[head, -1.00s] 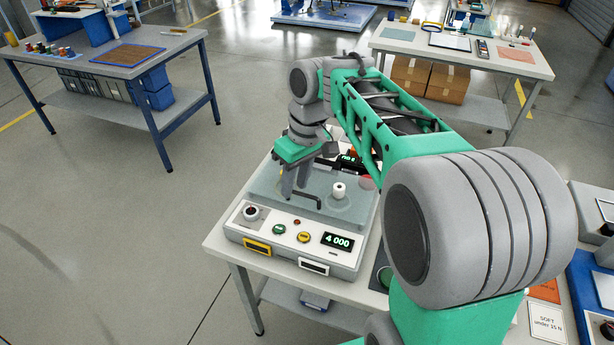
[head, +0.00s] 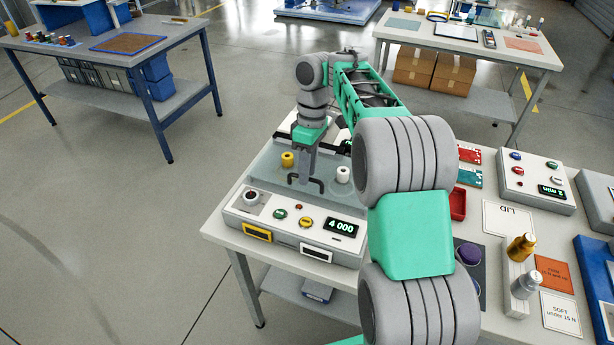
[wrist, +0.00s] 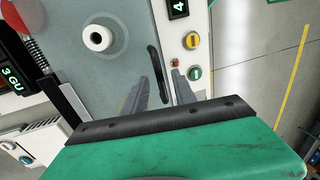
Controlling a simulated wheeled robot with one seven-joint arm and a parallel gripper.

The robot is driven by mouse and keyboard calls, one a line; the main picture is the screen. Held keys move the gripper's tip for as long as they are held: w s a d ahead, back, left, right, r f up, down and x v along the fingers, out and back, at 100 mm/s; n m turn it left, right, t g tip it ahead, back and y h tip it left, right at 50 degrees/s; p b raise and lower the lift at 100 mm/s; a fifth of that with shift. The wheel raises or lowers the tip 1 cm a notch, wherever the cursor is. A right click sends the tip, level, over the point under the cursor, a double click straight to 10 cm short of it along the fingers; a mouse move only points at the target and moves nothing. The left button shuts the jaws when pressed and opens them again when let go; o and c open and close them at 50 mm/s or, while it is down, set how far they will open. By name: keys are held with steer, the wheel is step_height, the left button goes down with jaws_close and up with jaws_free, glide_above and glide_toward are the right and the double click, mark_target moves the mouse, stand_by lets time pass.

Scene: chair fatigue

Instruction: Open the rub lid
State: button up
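The rub tester (head: 290,228) is a pale box with a front panel of knobs, buttons and a display reading "4 000". Its translucent grey lid (head: 262,178) lies closed on top, with a dark bar handle (head: 318,186) near the front edge. The handle also shows in the wrist view (wrist: 158,72). My gripper (head: 302,180) points down at the handle. In the wrist view my gripper (wrist: 163,78) is open, one finger on each side of the handle's line. I cannot tell whether the fingers touch it.
A yellow spool (head: 287,159) and a white spool (head: 343,174) show at the lid. Right of the tester are a red tray (head: 458,204), a "LID" card (head: 508,217), bottles and a second control box (head: 535,182). Open floor lies left of the table.

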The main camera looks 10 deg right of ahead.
jaws_close()
stand_by(0.3)
stand_by(1.1)
